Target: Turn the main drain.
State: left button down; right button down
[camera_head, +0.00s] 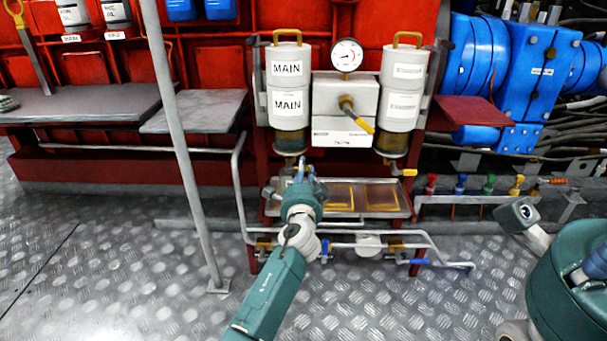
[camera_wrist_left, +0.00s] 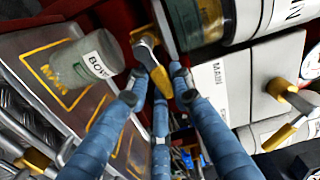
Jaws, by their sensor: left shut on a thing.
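The main drain (camera_wrist_left: 151,60) is a small valve with a yellow lever under the left canister marked MAIN (camera_head: 288,98). In the left wrist view the lever lies between my blue fingers. My left gripper (camera_head: 302,170) reaches up to it from below and is shut on the lever; it also shows in the left wrist view (camera_wrist_left: 158,92). In the head view the fingers hide most of this drain. My right gripper is not in view.
A labelled clear jar (camera_wrist_left: 82,62) stands on the tray (camera_head: 386,200) close beside my fingers. The right canister (camera_head: 402,95) has its own yellow-handled drain (camera_head: 404,171). A central yellow lever (camera_head: 357,115) sits under the gauge (camera_head: 346,55). Pipes (camera_head: 240,190) run below; a pole (camera_head: 180,140) stands left.

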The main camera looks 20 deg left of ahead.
pick_arm(q)
jog(key=shift+a+r+n+b, duration=0.1)
jog(key=shift+r+n+b, duration=0.2)
jog(key=shift+n, duration=0.75)
jog(key=shift+a+r+n+b, duration=0.1)
jog(key=shift+r+n, duration=0.3)
jog(key=shift+n, duration=0.65)
jog(key=c, duration=1.5)
grip_release()
jog(key=shift+s, duration=0.1)
jog(key=v, duration=1.2)
jog(key=shift+d+r, duration=0.1)
